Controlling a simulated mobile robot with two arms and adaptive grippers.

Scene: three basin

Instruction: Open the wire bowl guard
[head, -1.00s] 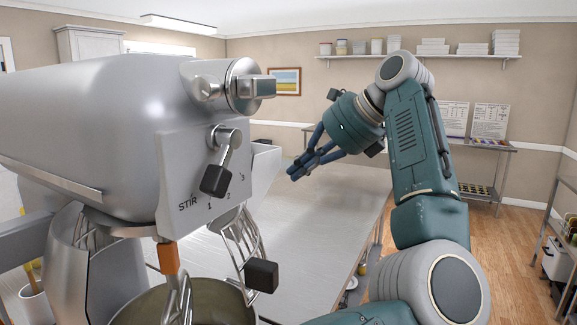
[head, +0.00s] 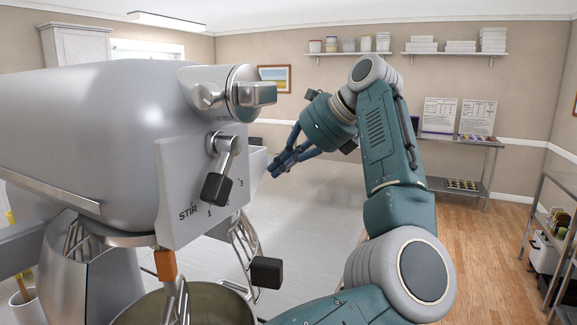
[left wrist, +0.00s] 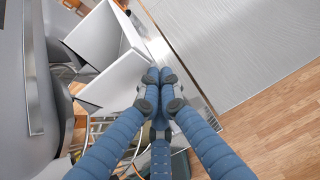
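The wire bowl guard (head: 243,250) hangs under the head of a big grey mixer (head: 90,130), above the bowl (head: 205,305). A black block-shaped knob (head: 265,271) sits beside its wires. Some guard wires also show in the left wrist view (left wrist: 100,128), partly hidden by the fingers. My left gripper (head: 274,170) is right of and beyond the mixer's front panel, higher than the guard and apart from it. In the left wrist view its blue fingers (left wrist: 160,82) meet at their tips with nothing between them. My right gripper is not seen.
A lever with a black knob (head: 216,188) is on the mixer's front. A white chute-like part (left wrist: 112,78) is close to the left fingertips. A long grey table (head: 310,210) extends behind. A shelf rack (head: 550,230) stands at the right, with open wooden floor before it.

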